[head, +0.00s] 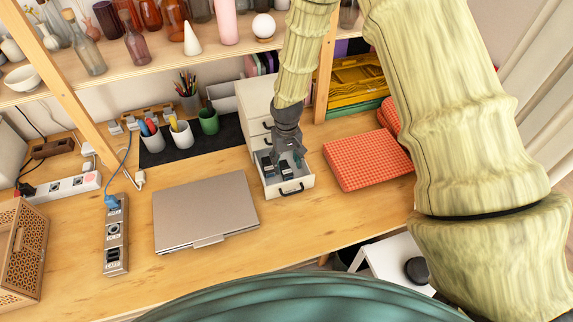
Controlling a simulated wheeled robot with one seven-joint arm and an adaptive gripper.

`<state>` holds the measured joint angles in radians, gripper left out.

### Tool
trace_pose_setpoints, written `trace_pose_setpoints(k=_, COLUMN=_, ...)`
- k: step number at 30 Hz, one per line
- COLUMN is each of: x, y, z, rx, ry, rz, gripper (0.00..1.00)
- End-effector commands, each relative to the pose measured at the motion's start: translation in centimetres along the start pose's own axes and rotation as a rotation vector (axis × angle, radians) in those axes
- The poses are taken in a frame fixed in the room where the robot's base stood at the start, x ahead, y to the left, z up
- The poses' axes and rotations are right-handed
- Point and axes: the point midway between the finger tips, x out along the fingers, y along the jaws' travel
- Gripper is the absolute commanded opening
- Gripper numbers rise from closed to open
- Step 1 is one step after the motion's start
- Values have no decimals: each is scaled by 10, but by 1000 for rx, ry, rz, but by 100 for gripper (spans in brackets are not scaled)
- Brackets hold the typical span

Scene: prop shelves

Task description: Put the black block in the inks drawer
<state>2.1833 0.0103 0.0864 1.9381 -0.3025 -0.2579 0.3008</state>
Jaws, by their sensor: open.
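A small white drawer cabinet (256,100) stands on the wooden desk, and its lowest drawer (296,184) is pulled open toward me. I cannot read a label on it. Dark blocky items lie inside, one at the left (267,171) and one near the middle (286,169); I cannot tell which, if either, is the black block. My gripper (284,160) points down over the open drawer, with its fingertips at or just above the contents. It is open, and its fingers partly hide the drawer's inside.
A closed laptop (205,212) lies left of the drawer, and red checked cloths (366,160) lie to its right. Pen cups (182,134) stand on a dark mat behind. Shelf posts and bottles rise above. A power strip (116,234) is further left. The desk's front strip is clear.

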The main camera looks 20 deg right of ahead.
Motion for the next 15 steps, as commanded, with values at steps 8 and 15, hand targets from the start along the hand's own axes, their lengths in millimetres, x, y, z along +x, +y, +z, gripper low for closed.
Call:
trace_pose_setpoints(k=8, x=-30, y=0, z=-1, rx=0, ry=3, rz=0, gripper=53)
trace_pose_setpoints(k=15, x=-60, y=0, z=-1, rx=2, ry=4, rz=-1, gripper=53)
